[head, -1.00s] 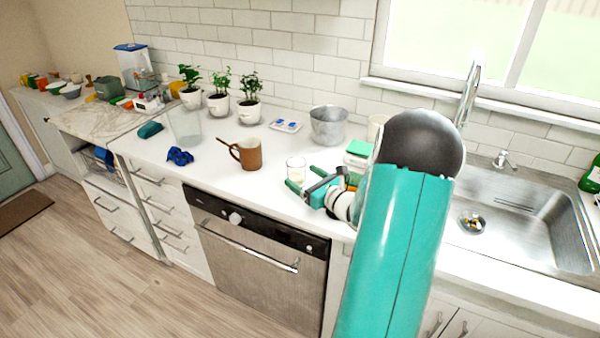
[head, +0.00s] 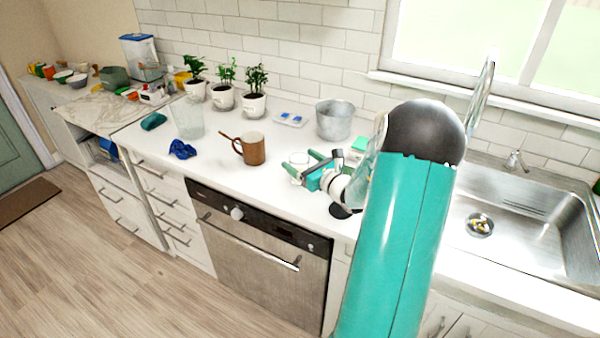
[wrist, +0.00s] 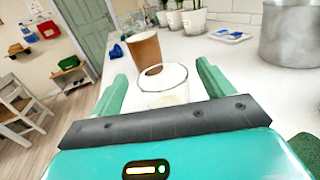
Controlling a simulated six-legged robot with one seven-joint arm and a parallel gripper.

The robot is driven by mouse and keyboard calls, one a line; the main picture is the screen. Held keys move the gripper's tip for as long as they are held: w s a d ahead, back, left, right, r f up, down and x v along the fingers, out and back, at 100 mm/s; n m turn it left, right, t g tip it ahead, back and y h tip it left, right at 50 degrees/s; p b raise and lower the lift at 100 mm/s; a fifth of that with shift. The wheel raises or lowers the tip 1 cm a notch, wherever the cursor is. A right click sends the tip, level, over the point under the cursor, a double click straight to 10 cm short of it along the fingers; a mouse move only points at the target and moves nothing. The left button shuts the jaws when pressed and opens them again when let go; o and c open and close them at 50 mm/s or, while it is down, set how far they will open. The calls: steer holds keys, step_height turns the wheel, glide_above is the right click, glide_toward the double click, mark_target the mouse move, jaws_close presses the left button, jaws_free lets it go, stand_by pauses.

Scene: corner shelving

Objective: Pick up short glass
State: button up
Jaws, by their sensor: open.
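A short clear glass (wrist: 165,86) stands upright on the white counter. In the wrist view it lies between the two green fingers of my gripper (wrist: 161,88), near their tips. The fingers are open, with gaps visible on both sides of the glass. In the head view the glass (head: 299,160) shows faintly at the fingertips of my gripper (head: 302,164), which reaches left over the counter. Its lower part is partly hidden by the gripper.
A metal pot (head: 334,121), a small tray (head: 291,119) and potted plants (head: 252,105) stand behind. A taller clear container (head: 188,120) and a blue item (head: 182,149) are farther left.

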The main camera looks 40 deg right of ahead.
mark_target(295, 155)
steer(key=shift+w+d, duration=0.1)
steer(key=shift+w, duration=1.6)
steer(key=c, duration=1.6)
steer(key=shift+r, duration=0.15)
